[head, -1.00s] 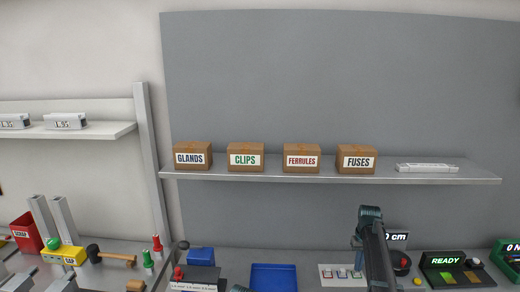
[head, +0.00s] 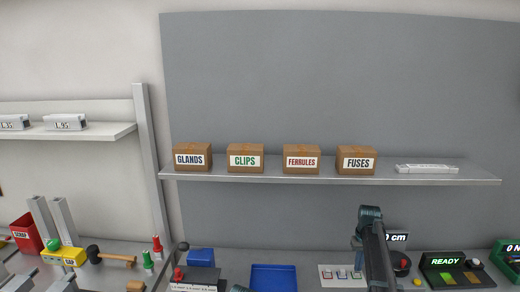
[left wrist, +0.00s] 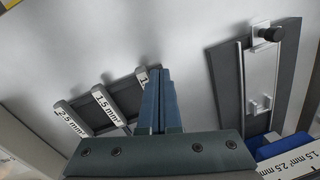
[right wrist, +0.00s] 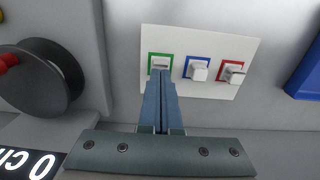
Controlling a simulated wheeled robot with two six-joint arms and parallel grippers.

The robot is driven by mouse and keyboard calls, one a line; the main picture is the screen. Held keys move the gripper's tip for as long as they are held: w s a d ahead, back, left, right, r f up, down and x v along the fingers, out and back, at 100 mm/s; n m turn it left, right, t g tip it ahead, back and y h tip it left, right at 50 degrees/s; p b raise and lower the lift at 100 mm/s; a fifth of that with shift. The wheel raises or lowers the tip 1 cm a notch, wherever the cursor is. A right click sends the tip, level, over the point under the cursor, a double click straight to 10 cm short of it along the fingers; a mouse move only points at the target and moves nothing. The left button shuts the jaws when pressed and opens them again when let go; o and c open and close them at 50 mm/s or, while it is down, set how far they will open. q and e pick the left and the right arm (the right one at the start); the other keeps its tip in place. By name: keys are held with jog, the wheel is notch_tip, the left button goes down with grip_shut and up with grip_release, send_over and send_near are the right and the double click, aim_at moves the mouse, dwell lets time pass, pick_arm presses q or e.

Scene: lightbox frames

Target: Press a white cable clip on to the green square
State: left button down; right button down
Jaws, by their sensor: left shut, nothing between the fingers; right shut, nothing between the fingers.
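A white panel (right wrist: 212,88) with green, blue and red squares shows in the right wrist view, and the panel (head: 326,281) is at the bottom of the head view. The green square (right wrist: 151,61) has a white clip (right wrist: 159,63) on it, partly hidden by my right fingers. White clips also sit on the blue square (right wrist: 198,73) and red square (right wrist: 234,75). My right gripper (right wrist: 159,74) is shut and empty, its tips at the green square's clip; I cannot tell if they touch. My left gripper (left wrist: 152,72) is shut and empty, above the bench by labelled slots.
A cardboard box marked CLIPS (head: 245,157) stands on the shelf. A dark reel (right wrist: 40,80) is left of the panel in the right wrist view. A blue tray (head: 273,267) lies beside the panel. A READY display unit (head: 445,261) stands at the right.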

jog(key=shift+r+p, duration=3.15)
jog(key=shift+r, duration=0.25)
jog(key=shift+f, duration=0.1)
jog(key=s+a+n, duration=0.1)
jog(key=s+a, duration=0.6)
jog(key=a, duration=0.2)
jog(key=s+a+n, duration=0.1)
jog(key=s+a, duration=0.6)
jog(key=a, duration=0.3)
jog(key=s+a+n, duration=0.1)
jog(key=s+a, duration=0.4)
jog(key=s, duration=0.4)
jog(key=s+a+n+h, duration=0.1)
jog(key=s+a, duration=0.5)
jog(key=s, duration=0.3)
jog(key=shift+s+a, duration=0.25)
jog(key=shift+s, duration=0.05)
jog(key=shift+d, duration=0.15)
